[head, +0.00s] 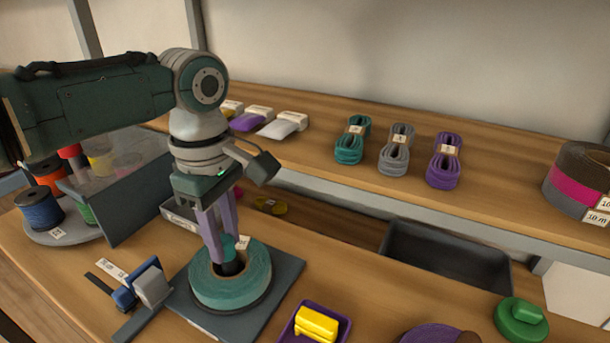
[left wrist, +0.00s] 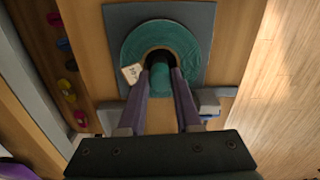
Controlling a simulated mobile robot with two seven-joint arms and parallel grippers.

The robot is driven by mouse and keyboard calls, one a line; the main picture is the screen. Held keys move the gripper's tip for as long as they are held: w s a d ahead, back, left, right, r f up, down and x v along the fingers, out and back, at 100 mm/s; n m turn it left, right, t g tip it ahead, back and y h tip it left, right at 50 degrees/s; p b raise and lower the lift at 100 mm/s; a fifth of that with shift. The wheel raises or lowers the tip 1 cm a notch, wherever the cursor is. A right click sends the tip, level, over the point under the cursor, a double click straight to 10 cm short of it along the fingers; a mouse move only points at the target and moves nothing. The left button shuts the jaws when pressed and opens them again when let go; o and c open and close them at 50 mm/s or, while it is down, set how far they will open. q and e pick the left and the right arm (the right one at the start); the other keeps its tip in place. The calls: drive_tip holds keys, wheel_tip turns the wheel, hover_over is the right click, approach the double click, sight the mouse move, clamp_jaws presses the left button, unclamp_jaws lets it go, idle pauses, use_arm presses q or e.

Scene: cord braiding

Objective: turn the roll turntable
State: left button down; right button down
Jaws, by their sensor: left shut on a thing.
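The roll turntable is a flat dark grey square base (head: 272,290) on the bench, carrying a teal roll (head: 252,290) that lies flat. The base (left wrist: 120,22) and the roll (left wrist: 197,42) also show in the left wrist view, with a small white tag on the roll. My left gripper (head: 228,262) points down into the roll's open centre. Its two purple fingers (left wrist: 160,74) are shut on a teal centre knob (left wrist: 160,80) between them. The knob is partly hidden by the fingers. My right gripper is not in view.
A blue-and-grey tool (head: 150,285) stands just left of the base. A purple tray with a yellow block (head: 316,324) and a green knobbed piece (head: 521,320) lie to the right. Spools (head: 40,210) stand left; a shelf with cord bundles (head: 397,150) runs behind.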

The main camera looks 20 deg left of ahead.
use_arm(q)
drive_tip(key=shift+r+m+p, duration=0.15)
drive_tip(key=shift+m+p, duration=0.55)
drive_tip(key=shift+p, duration=0.25)
drive_tip(key=shift+m+p, duration=0.8)
drive_tip(key=shift+m, duration=0.2)
drive_tip(key=shift+m+p, duration=0.45)
drive_tip(key=shift+m, duration=0.95)
drive_tip(key=shift+m+p, duration=0.3)
drive_tip(key=shift+m, duration=8.3)
drive_tip(key=shift+m, duration=0.5)
